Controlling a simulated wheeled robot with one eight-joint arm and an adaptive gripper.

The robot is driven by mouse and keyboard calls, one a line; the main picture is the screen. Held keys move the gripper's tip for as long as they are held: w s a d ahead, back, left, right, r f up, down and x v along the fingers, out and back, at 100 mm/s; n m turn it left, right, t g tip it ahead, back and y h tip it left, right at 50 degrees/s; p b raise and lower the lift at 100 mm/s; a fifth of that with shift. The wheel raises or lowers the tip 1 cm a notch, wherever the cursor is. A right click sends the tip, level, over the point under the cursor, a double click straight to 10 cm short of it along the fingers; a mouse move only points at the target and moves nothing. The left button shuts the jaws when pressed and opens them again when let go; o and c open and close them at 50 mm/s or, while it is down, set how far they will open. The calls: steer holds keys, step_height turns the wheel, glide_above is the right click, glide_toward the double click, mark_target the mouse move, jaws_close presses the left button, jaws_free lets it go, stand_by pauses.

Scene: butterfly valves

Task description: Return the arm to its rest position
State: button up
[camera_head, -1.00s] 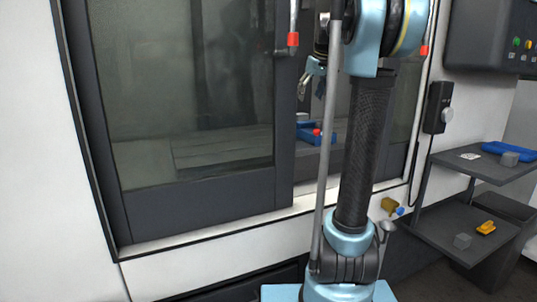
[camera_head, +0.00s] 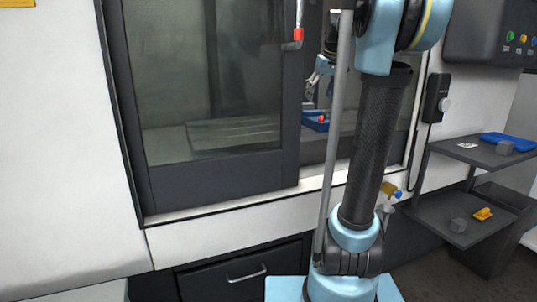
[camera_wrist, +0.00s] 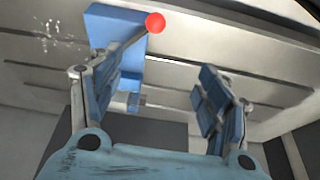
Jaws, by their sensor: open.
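My gripper (camera_head: 314,82) shows in the head view as a small blue shape at the machine doorway, just left of my arm, partly hidden by it. In the wrist view my gripper (camera_wrist: 163,95) has its two blue-padded fingers spread wide apart with nothing between them. Beyond the left finger is a blue block-shaped thing (camera_wrist: 110,20) with a red ball (camera_wrist: 155,22) on a thin lever. In the head view the blue thing (camera_head: 317,124) sits inside the machine, below my gripper, with a red spot on it. My arm stands upright in front of the doorway.
The machine's dark door (camera_head: 205,85) with a red-tipped handle (camera_head: 298,36) is left of my arm. At right are shelves (camera_head: 475,152) with a blue tray (camera_head: 508,141), grey blocks and a yellow part (camera_head: 482,214). A drawer (camera_head: 245,275) is below.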

steer(key=s+a+f+m+g+h, duration=0.1)
steer(key=s+f+m, duration=0.2)
steer(key=s+f, duration=3.1)
steer(key=shift+s+a+f+m+g+h, duration=0.2)
steer(key=shift+s+m+g+h, duration=0.15)
steer(key=shift+s, duration=0.4)
steer(key=shift+w+f, duration=0.2)
steer(key=shift+w, duration=0.25)
